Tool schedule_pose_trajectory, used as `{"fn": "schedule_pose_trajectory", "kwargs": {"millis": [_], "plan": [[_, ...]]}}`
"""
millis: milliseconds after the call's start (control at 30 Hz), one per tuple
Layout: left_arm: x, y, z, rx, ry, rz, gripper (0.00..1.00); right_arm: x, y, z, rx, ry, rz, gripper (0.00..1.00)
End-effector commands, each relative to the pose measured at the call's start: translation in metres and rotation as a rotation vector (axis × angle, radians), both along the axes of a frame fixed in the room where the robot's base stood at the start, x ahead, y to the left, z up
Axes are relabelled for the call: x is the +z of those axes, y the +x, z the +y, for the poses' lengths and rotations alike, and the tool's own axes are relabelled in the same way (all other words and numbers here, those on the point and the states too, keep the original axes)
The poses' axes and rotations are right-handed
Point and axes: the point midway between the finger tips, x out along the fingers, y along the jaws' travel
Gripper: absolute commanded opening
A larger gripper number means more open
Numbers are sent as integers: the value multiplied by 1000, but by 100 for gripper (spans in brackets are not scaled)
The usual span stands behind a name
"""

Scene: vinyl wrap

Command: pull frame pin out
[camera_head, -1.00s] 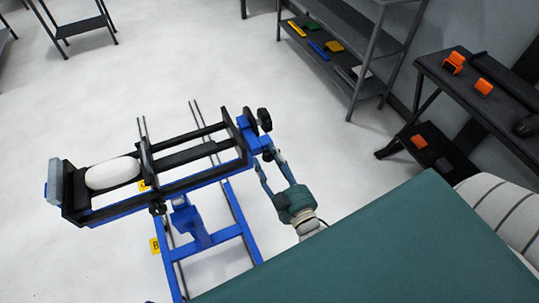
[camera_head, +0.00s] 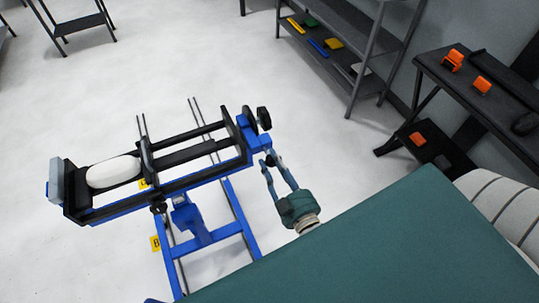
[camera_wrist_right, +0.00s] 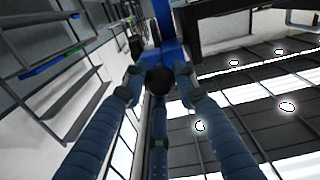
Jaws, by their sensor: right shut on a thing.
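The blue and black frame (camera_head: 190,178) stands on the floor left of centre, with a white roll (camera_head: 113,171) lying in its left end. My right gripper (camera_head: 268,163) is just below the frame's blue right end. Its fingers are shut on a small dark knob, the frame pin (camera_head: 271,160). In the right wrist view the pin's round black head (camera_wrist_right: 160,80) sits between the fingertips, with the blue frame part (camera_wrist_right: 170,45) behind it. How much of the pin is still inside the frame is hidden. My left gripper is not in view.
Two black knobs (camera_head: 263,118) stick out at the frame's right end, close above my gripper. A dark shelf rack (camera_head: 345,50) and a table with orange items (camera_head: 475,85) stand at the right. Open floor lies to the left and beyond the frame.

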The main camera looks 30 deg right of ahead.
Motion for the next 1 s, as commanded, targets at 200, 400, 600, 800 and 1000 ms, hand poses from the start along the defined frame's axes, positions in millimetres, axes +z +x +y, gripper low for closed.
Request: {"fn": "schedule_pose_trajectory", "kwargs": {"millis": [200,400,600,800,1000], "plan": [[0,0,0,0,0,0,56,-1,-3,1,1,1,1,0],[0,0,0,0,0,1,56,-1,-3,1,1,0,2,48],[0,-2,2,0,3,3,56,-1,-2,0,0,0,1,48],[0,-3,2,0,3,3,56,-2,-18,1,0,0,5,48],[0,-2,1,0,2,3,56,-2,-59,4,-1,0,7,48]]}}
